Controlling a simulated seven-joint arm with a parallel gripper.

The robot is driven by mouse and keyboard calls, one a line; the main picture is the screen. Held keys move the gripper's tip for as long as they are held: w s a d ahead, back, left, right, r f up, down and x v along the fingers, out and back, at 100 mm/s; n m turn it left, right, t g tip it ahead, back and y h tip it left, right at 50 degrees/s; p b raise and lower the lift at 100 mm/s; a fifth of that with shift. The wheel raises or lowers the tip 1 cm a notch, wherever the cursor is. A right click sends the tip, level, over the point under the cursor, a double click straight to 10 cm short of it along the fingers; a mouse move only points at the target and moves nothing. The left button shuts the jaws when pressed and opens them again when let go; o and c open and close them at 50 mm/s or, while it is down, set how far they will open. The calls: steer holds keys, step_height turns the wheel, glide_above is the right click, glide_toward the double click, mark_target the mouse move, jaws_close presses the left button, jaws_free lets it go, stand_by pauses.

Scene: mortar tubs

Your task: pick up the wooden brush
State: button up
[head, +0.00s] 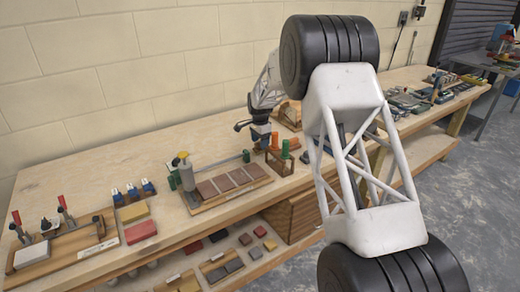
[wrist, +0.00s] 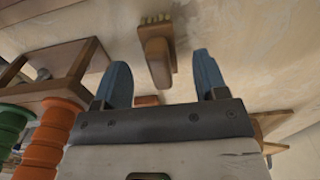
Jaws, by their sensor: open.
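The wooden brush (wrist: 156,52) shows in the wrist view as a brown wooden body with a row of pale bristles at its top end. It lies on the bench top, ahead of and between my gripper's two blue fingers (wrist: 161,64). The fingers are apart with nothing held between them, and a gap to the brush seems to remain. In the head view my gripper (head: 260,136) is small and low over the bench, beside the orange and green cylinders. I cannot make out the brush in the head view.
A wooden stand (wrist: 58,72) with orange (wrist: 42,140) and green cylinders is close on the left in the wrist view. In the head view, a board with reddish tiles (head: 222,184) lies left of my gripper on the wooden bench (head: 90,170). The back left of the bench is clear.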

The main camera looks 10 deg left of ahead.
steer(key=shift+f, duration=1.4)
steer(key=c, duration=1)
steer(key=shift+c, duration=0.2)
steer(key=shift+r, duration=0.1)
steer(key=shift+r, duration=4.95)
